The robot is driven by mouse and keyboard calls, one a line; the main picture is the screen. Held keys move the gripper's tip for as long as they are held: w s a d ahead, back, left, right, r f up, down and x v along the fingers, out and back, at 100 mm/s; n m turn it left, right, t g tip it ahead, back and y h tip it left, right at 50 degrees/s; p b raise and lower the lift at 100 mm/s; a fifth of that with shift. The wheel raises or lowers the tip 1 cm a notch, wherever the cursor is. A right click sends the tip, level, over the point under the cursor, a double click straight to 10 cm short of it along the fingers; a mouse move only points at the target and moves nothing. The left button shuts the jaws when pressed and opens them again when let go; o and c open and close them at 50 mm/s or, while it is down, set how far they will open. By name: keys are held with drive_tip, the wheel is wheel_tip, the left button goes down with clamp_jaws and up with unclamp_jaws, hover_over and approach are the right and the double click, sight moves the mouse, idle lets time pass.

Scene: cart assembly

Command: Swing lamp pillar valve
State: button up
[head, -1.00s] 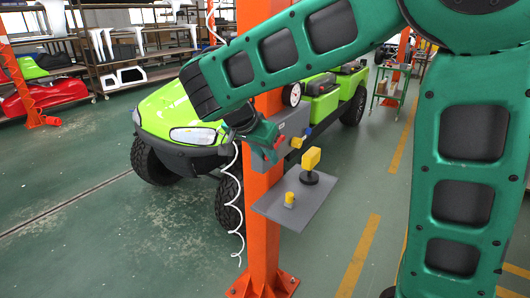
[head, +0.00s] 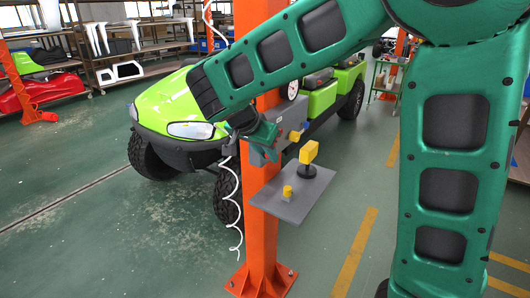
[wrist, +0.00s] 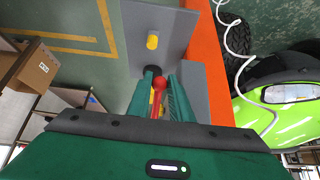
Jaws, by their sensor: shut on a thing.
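The orange pillar (head: 262,215) carries a grey box (head: 290,118) with a round gauge, a blue knob and a yellow part on it. My gripper (head: 268,138) is at the left side of this box in the head view. In the wrist view my gripper (wrist: 160,88) has its two fingers on either side of a red valve handle (wrist: 160,83), which has a rounded end. The gripper is shut on this handle. The fingers and my arm hide most of the valve in the head view, so its exact angle is hard to tell.
A grey shelf plate (head: 297,197) juts from the pillar below the box, bearing a yellow block on a black stand and a small yellow knob. A white coiled hose (head: 229,205) hangs left of the pillar. A green cart (head: 165,120) stands behind.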

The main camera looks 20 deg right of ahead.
drive_tip(key=shift+w+a, duration=0.15)
drive_tip(key=shift+w+d+f, duration=0.5)
drive_tip(key=shift+d+f, duration=0.2)
idle(0.3)
drive_tip(key=shift+w+d+f, duration=0.45)
drive_tip(key=shift+w+d, duration=0.15)
drive_tip(key=shift+d, duration=0.2)
drive_tip(key=shift+w+d+f, duration=0.15)
drive_tip(key=shift+w+d, duration=0.3)
drive_tip(key=shift+d, duration=0.15)
drive_tip(key=shift+w+d, duration=0.1)
drive_tip(key=shift+d, duration=0.2)
